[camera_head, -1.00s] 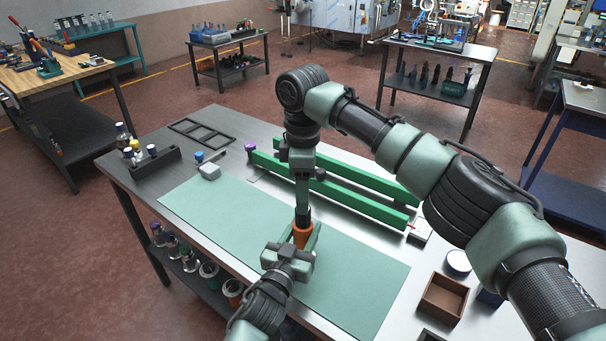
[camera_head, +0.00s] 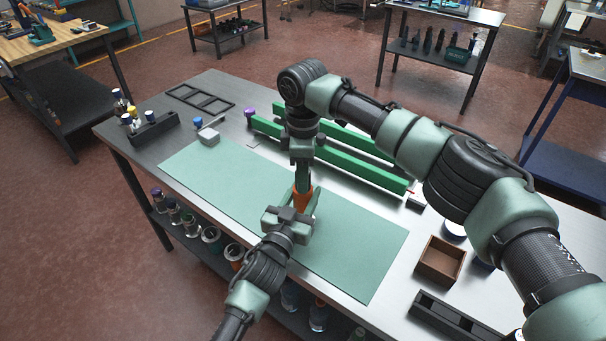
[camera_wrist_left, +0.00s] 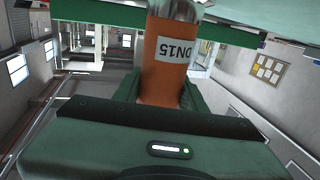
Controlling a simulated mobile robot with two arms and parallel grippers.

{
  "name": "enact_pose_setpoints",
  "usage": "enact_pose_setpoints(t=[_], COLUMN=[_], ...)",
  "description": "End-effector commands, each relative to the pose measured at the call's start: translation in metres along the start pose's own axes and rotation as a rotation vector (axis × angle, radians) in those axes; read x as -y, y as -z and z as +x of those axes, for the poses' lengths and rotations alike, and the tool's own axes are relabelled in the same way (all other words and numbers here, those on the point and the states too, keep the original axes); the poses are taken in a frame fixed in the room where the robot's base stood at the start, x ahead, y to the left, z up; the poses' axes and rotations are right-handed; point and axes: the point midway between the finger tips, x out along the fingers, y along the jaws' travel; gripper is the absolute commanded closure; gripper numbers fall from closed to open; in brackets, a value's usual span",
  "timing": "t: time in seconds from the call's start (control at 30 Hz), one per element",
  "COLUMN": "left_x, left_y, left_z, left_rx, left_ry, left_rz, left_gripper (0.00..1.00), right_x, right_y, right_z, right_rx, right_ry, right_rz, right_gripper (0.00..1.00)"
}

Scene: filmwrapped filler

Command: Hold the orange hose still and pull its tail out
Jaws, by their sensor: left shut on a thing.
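The orange hose (camera_head: 303,199) stands roughly upright over the green mat (camera_head: 220,187) in the head view. My left gripper (camera_head: 304,208) is shut around it from the front. In the left wrist view the hose (camera_wrist_left: 160,86) sits between my left fingers, with a white "DN15" label and a metal collar at its top edge. My right gripper (camera_head: 302,180) points down at the hose's upper end, its fingers close to or overlapping it in the picture. Whether the right fingers are apart or together is unclear. No hose tail can be made out.
Two green beams (camera_head: 345,165) lie just behind the grippers. A brown box (camera_head: 441,262) and a black tray (camera_head: 455,318) are at the right. A bottle rack (camera_head: 153,130) and a black frame (camera_head: 200,97) are at the left. The mat's left part is clear.

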Motion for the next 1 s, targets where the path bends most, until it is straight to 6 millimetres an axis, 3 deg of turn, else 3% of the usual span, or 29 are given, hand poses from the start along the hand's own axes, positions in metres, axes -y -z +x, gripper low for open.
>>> enact_pose_setpoints(t=[0.03, 0.13, 1.0], left_x=[0.000, 0.000, 0.000], left_y=[-0.001, -0.001, -0.002], left_z=[0.000, 0.000, 0.000], left_rx=[0.002, 0.002, 0.004], left_ry=[0.001, 0.001, 0.001], left_rz=[0.000, 0.000, 0.000], left_gripper=[1.00, 1.00, 1.00], right_x=[0.000, 0.000, -0.001], right_y=[0.000, 0.000, 0.001], right_z=[0.000, 0.000, -0.012], right_rx=[0.000, 0.000, -0.002], right_ry=[0.000, 0.000, -0.003], right_rz=[0.000, 0.000, -0.001], right_gripper=[0.74, 1.00, 1.00])
